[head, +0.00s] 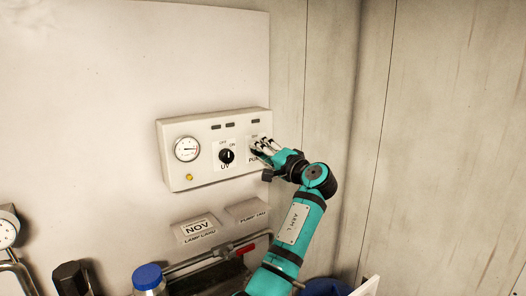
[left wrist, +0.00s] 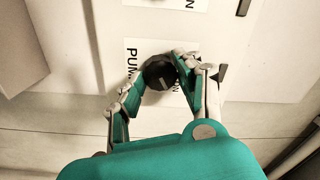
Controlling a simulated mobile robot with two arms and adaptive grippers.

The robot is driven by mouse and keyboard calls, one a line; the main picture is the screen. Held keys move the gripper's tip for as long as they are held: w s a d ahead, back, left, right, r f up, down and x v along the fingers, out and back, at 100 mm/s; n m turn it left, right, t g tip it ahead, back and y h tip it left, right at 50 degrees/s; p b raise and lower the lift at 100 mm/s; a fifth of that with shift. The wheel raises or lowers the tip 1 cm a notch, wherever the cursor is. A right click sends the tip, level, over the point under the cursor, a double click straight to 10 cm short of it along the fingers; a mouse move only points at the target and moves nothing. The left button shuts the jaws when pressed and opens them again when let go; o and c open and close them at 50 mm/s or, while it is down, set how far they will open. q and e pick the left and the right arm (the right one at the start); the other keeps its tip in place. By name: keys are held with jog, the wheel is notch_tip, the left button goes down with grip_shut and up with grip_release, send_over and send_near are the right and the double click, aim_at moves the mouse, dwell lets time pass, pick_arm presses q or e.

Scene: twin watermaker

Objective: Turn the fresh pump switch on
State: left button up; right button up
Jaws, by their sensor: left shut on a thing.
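The pump switch is a round black knob (left wrist: 157,72) on a white label lettered PUMP, with ON partly showing beside it. A light line marks the knob's face, but I cannot tell which setting it points to. My left gripper (head: 263,147) reaches the right end of the white control panel (head: 205,177). Its fingers are shut on the knob, one on each side in the left wrist view. In the head view the gripper hides the knob. My right gripper is not in view.
The panel also has a round gauge (head: 187,149), a black UV knob (head: 227,156) and a yellow light (head: 189,178). Below it are a NOV plate (head: 197,229) and a blue-capped bottle (head: 148,278). A corner wall (head: 430,130) stands to the right.

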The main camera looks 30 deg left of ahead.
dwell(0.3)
pick_arm(q)
jog(key=shift+r, duration=0.1)
jog(key=o, duration=1.1)
jog(key=shift+w, duration=0.1)
jog(key=shift+o, duration=0.2)
jog(key=shift+d, duration=0.15)
jog(key=v, duration=1.2)
jog(key=shift+f, duration=0.3)
